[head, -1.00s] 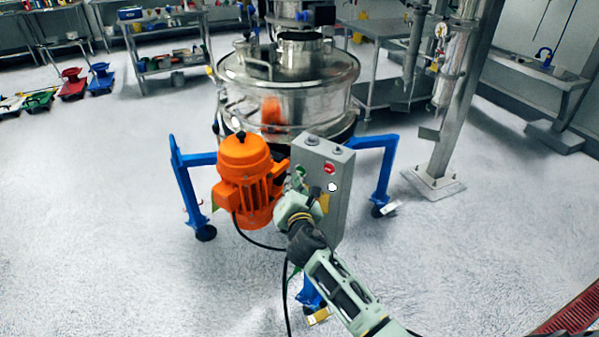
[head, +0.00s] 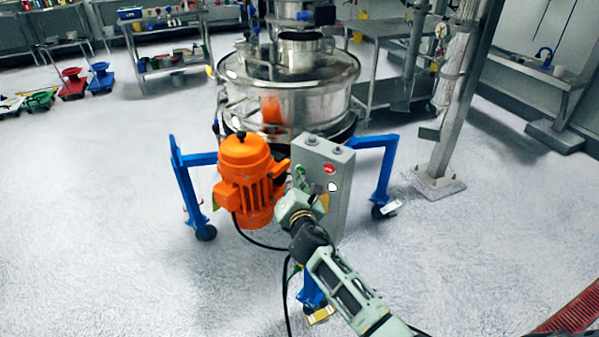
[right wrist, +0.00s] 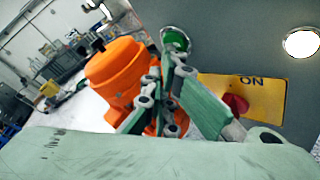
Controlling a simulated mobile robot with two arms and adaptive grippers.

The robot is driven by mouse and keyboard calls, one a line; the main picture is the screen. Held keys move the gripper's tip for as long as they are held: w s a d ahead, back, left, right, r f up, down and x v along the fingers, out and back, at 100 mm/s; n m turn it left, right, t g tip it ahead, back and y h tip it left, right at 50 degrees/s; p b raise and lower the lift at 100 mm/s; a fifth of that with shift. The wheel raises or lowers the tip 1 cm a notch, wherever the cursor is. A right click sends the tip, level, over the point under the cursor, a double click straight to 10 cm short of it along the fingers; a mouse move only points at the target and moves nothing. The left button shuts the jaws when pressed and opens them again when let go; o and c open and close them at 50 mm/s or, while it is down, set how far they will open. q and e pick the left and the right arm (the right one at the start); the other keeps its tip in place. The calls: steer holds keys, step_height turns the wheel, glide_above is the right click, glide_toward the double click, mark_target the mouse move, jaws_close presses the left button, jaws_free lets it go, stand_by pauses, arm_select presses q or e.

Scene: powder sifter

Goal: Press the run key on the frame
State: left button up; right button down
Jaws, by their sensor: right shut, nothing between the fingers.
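The grey control box (head: 337,190) stands on the sifter's frame. The green run key (right wrist: 175,38) in a silver ring is on its face; in the head view this green key (head: 300,171) shows just above my gripper. A red button (head: 329,169) and a white round lamp (head: 332,187) sit to its right. My right gripper (right wrist: 172,62) is shut and empty, its fingertips at the lower edge of the green key in the wrist view. I cannot tell whether they touch it. My left gripper is not in view.
An orange motor (head: 246,175) stands close left of the box. The steel sifter (head: 288,85) rises behind on blue legs (head: 190,190). A yellow plate (right wrist: 262,98) and a red knob (right wrist: 236,103) lie right of the fingers.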

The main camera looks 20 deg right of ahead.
steer(key=shift+r, duration=0.1)
steer(key=shift+s+a, duration=0.5)
steer(key=shift+a, duration=0.15)
steer(key=s+a, duration=0.2)
steer(key=a, duration=0.2)
steer(key=shift+s+a+p, duration=0.1)
steer(key=shift+s+p, duration=0.2)
steer(key=shift+s, duration=0.1)
stand_by(0.5)
